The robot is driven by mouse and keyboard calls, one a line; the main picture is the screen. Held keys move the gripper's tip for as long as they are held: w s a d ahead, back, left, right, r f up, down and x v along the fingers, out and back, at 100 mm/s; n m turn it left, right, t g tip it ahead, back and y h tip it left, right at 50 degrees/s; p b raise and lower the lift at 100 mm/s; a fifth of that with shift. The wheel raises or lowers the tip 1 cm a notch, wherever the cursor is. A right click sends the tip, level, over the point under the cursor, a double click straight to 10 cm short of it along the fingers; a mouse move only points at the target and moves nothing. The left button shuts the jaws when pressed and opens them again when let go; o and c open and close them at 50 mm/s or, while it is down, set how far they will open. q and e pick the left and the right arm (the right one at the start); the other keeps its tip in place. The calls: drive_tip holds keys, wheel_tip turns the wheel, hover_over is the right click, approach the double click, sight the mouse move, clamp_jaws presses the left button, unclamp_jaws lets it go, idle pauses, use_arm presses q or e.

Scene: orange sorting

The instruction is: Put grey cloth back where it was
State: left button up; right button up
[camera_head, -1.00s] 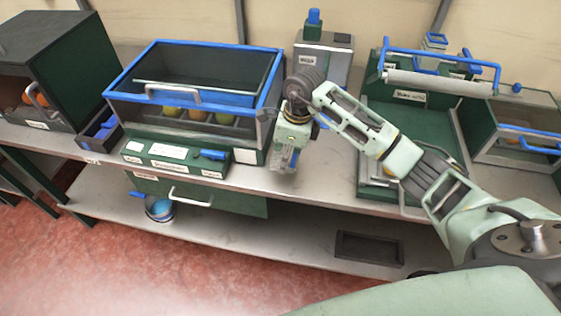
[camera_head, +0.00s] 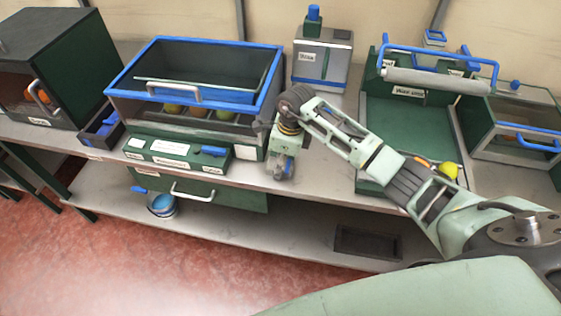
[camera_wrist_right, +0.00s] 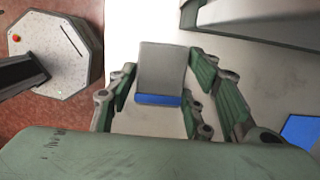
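A grey block-like thing with a blue band along its near edge, which I take as the grey cloth (camera_wrist_right: 162,68), sits between the fingers of my right gripper (camera_wrist_right: 163,85). The fingers appear to touch it on both sides. In the head view my right gripper (camera_head: 281,165) points down at the bench's front, just right of the blue-framed box. The cloth is too small there to make out clearly, and whether it touches the bench is not clear. My left gripper is not in view.
The blue-framed box (camera_head: 118,98) with fruit inside stands to the left of the gripper, and a grey dispenser (camera_head: 322,68) stands behind. A green station (camera_head: 420,122) with a roller is to the right. A dark tray (camera_head: 368,243) lies on the lower shelf.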

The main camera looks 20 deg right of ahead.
sight(287, 166)
drive_tip(key=shift+o, duration=1.4)
drive_tip(key=shift+r, duration=0.25)
drive_tip(key=shift+d+r, duration=0.1)
drive_tip(key=shift+r, duration=0.2)
wheel_tip(287, 166, up, 11)
drive_tip(key=s+d+b, duration=0.1)
drive_tip(key=b, duration=0.1)
drive_tip(key=shift+d, duration=0.15)
